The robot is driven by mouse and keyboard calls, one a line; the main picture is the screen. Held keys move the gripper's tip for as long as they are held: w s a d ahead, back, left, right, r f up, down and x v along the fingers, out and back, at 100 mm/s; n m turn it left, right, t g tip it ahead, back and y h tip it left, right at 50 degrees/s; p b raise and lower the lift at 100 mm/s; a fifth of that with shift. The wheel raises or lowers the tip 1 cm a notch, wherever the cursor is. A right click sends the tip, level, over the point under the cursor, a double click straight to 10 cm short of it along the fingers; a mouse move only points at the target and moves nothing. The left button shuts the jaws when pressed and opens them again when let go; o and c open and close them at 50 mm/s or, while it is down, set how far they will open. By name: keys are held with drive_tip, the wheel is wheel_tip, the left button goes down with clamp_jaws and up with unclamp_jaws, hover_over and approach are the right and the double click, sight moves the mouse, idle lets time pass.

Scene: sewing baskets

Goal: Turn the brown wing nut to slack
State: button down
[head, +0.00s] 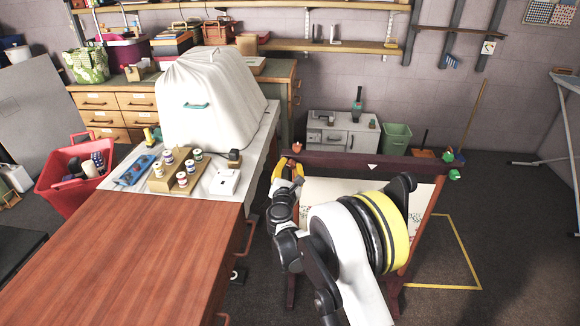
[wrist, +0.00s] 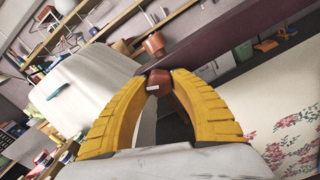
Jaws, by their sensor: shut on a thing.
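My gripper (wrist: 160,80) has its yellow fingers closed around a brown wing nut (wrist: 161,92), seen in the wrist view between the fingertips. In the head view my gripper (head: 288,170) is at the left end of a dark maroon bar (head: 340,162) of a standing frame. The fingers hide much of the held nut. A second reddish-brown knob (wrist: 153,44) stands on the bar just beyond the fingertips, apart from them; it also shows in the head view (head: 297,147).
Flowered cloth (wrist: 292,140) hangs below the bar. Green knobs (head: 454,174) are at the bar's right end. A wooden table (head: 130,250) with a spool tray and a white-covered object (head: 208,100) stands left. Open floor lies right of the frame.

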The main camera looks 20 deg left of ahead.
drive_tip(key=shift+d+n, duration=0.1)
drive_tip(key=shift+n, duration=2)
drive_tip(key=c, duration=1.1)
unclamp_jaws()
drive_tip(key=shift+o, duration=0.2)
drive_tip(key=v, duration=1.2)
